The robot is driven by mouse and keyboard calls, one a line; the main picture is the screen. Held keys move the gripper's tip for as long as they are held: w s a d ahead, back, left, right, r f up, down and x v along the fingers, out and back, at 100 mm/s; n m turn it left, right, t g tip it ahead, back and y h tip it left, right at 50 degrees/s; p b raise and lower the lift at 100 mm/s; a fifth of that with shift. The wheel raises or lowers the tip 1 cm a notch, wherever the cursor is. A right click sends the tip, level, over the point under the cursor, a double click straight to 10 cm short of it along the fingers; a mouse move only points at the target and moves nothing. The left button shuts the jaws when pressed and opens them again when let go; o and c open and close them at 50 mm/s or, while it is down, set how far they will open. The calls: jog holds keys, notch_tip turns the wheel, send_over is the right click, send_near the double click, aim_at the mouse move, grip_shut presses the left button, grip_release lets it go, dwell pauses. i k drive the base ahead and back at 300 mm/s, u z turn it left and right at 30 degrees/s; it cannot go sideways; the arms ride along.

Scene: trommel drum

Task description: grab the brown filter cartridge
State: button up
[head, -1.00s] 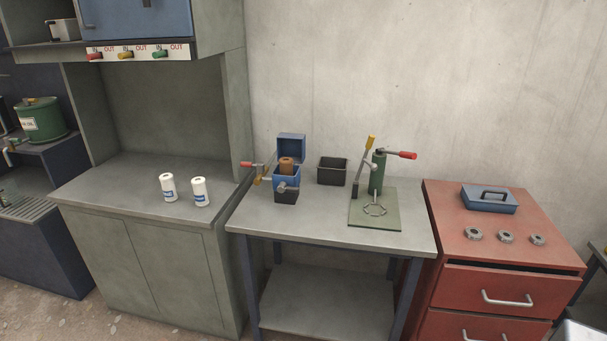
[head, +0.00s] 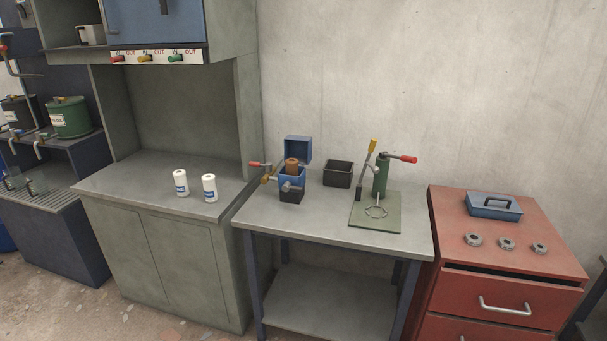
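The brown filter cartridge (head: 292,165) stands upright in an open blue housing (head: 291,178) on the grey metal table. Only its upper part shows; the housing hides the lower part. The housing's blue lid (head: 298,149) stands raised behind the cartridge. My gripper is not in view.
On the grey table (head: 320,222), a black bin (head: 338,173) and a green press (head: 380,180) stand right of the housing. Two white canisters (head: 181,183) stand on the left cabinet. A red drawer cabinet (head: 510,260) is at the right.

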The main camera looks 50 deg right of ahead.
aim_at(291, 164)
jog(key=u, duration=0.15)
jog(key=i, duration=0.95)
jog(key=z, duration=0.1)
